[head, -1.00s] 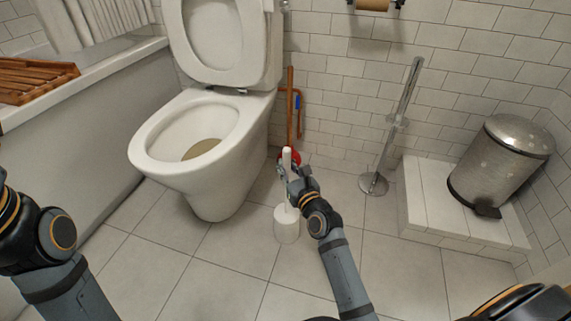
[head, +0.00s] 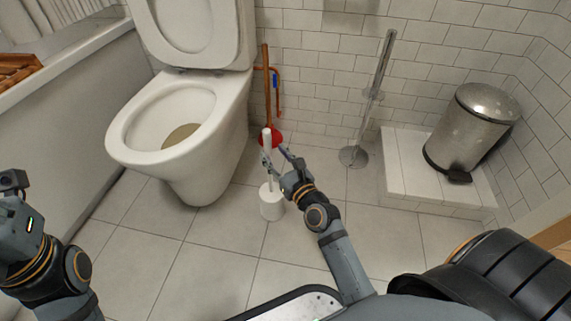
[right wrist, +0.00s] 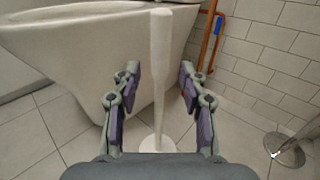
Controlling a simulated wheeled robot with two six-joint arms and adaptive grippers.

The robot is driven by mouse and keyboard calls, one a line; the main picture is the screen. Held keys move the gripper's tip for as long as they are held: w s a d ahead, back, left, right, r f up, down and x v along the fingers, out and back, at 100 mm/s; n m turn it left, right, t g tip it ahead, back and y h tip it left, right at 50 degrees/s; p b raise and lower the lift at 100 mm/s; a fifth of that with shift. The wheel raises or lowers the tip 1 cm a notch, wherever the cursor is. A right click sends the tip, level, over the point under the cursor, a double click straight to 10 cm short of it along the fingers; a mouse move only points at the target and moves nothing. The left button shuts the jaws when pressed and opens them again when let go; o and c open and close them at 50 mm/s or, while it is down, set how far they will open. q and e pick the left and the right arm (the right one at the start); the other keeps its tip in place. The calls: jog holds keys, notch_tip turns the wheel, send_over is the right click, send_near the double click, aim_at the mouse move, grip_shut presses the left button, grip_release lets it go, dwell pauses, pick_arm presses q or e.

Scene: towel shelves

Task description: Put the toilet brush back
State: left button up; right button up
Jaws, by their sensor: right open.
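The white toilet brush (head: 267,150) stands upright in its white round holder (head: 271,204) on the floor, just right of the toilet. My right gripper (head: 273,156) is open at the brush handle, with its fingers apart. In the right wrist view, the brush handle (right wrist: 160,70) rises between the two open fingers (right wrist: 158,88), with clear gaps on both sides, and the holder (right wrist: 157,145) shows below. The bristle end is hidden in the holder. My left gripper (head: 12,182) is at the left edge, only partly visible, far from the brush.
The toilet (head: 175,130) stands close to the left of the brush. A red plunger (head: 271,137) with a wooden handle leans behind it. A metal stand (head: 354,155), a tiled step (head: 440,188) and a steel bin (head: 470,130) are to the right. The front floor is clear.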

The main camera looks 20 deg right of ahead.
jog(key=s, duration=0.6)
jog(key=shift+d, duration=0.4)
